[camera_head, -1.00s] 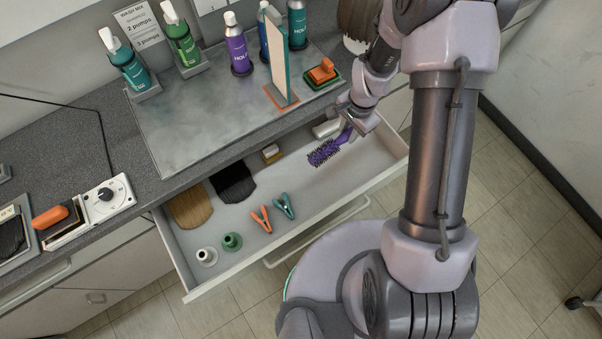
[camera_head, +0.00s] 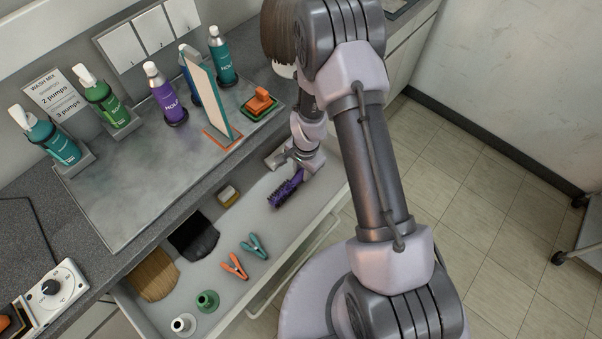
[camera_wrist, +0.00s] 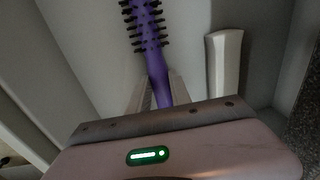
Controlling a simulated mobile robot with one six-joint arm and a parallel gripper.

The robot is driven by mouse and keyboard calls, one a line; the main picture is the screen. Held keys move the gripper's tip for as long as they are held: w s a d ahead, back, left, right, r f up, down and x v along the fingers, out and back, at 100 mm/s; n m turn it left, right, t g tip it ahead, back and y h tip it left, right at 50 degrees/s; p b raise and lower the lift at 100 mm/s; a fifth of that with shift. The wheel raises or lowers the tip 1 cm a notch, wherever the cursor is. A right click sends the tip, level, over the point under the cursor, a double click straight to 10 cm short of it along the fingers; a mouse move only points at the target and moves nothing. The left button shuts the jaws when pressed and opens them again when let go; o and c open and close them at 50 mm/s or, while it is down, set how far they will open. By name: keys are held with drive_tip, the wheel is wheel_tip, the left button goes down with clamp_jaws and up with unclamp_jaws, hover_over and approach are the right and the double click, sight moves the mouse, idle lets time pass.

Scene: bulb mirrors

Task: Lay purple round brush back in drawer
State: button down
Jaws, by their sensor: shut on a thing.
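The purple round brush (camera_head: 286,190) with dark bristles is over the right part of the open drawer (camera_head: 318,205). My gripper (camera_head: 299,168) is at the drawer's right end, shut on the brush's handle. In the wrist view the purple handle (camera_wrist: 159,84) runs between the two fingers (camera_wrist: 155,92), with the bristled head pointing away from my gripper. The brush is low over the drawer floor; I cannot tell whether it touches it. A pale-handled item (camera_wrist: 224,62) lies in the drawer beside the brush.
The drawer also holds orange (camera_head: 234,266) and teal (camera_head: 255,247) clips, dark (camera_head: 194,237) and tan (camera_head: 152,274) hair swatches, a small yellowish block (camera_head: 228,195), and green (camera_head: 207,301) and white (camera_head: 183,324) nozzle-like pieces. Bottles and an upright panel (camera_head: 210,95) stand on the counter above.

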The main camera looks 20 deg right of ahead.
drive_tip(key=shift+f, duration=0.15)
drive_tip(key=c, duration=1.2)
unclamp_jaws()
